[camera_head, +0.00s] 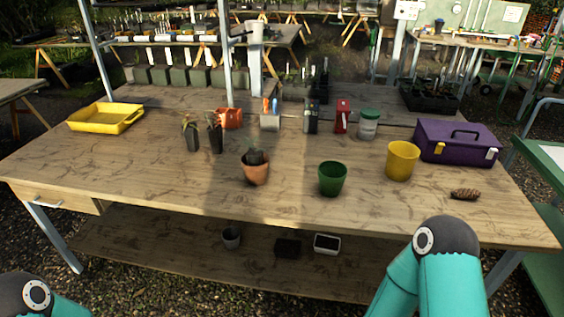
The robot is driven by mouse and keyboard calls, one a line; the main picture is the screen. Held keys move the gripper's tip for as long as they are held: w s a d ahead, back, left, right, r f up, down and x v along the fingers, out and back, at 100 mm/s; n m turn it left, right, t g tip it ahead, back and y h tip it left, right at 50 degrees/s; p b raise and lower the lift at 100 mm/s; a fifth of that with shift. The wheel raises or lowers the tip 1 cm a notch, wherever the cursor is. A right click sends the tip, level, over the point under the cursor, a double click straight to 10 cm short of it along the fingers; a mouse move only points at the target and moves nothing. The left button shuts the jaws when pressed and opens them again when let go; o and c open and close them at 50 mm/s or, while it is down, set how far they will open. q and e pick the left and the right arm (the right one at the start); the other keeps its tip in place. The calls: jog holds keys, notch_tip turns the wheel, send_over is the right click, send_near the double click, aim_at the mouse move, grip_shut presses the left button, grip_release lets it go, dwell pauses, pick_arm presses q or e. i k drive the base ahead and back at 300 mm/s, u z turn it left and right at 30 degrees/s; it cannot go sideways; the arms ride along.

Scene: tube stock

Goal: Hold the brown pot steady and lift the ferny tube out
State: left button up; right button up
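The brown pot (256,175) stands upright on the wooden bench, near its front middle. A dark tube (256,157) sticks up out of the pot's mouth, with thin green foliage (251,145) above it; its lower part is hidden inside the pot. Neither gripper is in view. Only teal and dark arm links of mine show, at the bottom left and bottom right corners, apart from the pot.
A green pot (332,180) and a yellow pot (402,161) stand right of the brown pot. Two dark planted tubes (191,136) (215,138) stand behind it to the left. A yellow tray (106,119), purple toolbox (455,142) and pine cone (465,194) sit farther out. The front left bench is clear.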

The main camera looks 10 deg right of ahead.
aim_at(255, 155)
jog(key=z, duration=0.15)
jog(key=i, duration=0.95)
jog(key=u, duration=0.05)
